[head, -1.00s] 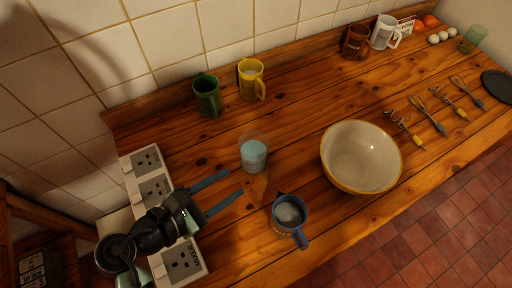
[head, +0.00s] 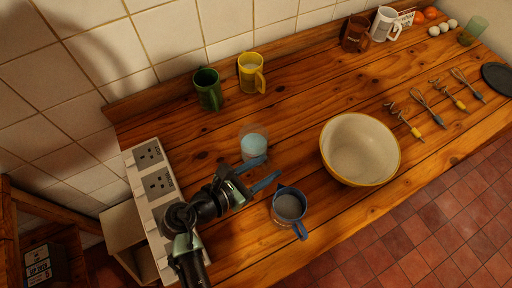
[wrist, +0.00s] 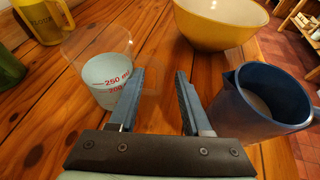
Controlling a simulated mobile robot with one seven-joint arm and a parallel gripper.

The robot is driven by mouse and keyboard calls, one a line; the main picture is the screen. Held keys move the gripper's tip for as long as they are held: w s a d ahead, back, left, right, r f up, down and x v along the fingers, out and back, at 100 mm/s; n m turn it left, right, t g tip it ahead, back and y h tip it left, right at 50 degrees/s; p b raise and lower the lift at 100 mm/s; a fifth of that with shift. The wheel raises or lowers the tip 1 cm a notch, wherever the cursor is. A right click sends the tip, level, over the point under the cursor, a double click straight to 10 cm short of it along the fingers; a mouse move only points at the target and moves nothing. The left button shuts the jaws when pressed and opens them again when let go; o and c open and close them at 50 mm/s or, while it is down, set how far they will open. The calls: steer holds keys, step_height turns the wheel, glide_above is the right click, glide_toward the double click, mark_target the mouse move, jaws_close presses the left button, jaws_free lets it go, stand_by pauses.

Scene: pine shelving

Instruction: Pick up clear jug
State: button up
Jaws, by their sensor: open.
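The clear jug (head: 252,150) stands upright on the wooden counter with a pale blue fill. In the wrist view the clear jug (wrist: 103,75) is left of the fingers and shows red "250 ml" marks. My gripper (head: 272,167) is open and empty, its fingers pointing right across the counter. One finger overlaps the jug's lower edge in the head view; I cannot tell if they touch. A blue jug (head: 289,208) with a handle stands on the other side of the fingers.
A cream bowl with a yellow rim (head: 358,150) stands to the right. Green (head: 208,90) and yellow (head: 250,74) mugs stand near the tiled wall. A socket strip (head: 158,185) lies along the left end. Whisks (head: 427,108) lie beyond the bowl.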

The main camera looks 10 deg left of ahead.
steer(key=shift+w+d+f, duration=0.3)
steer(key=shift+w+d, duration=0.15)
steer(key=shift+w, duration=0.05)
jaws_close()
steer(key=shift+r, duration=0.1)
stand_by(1.0)
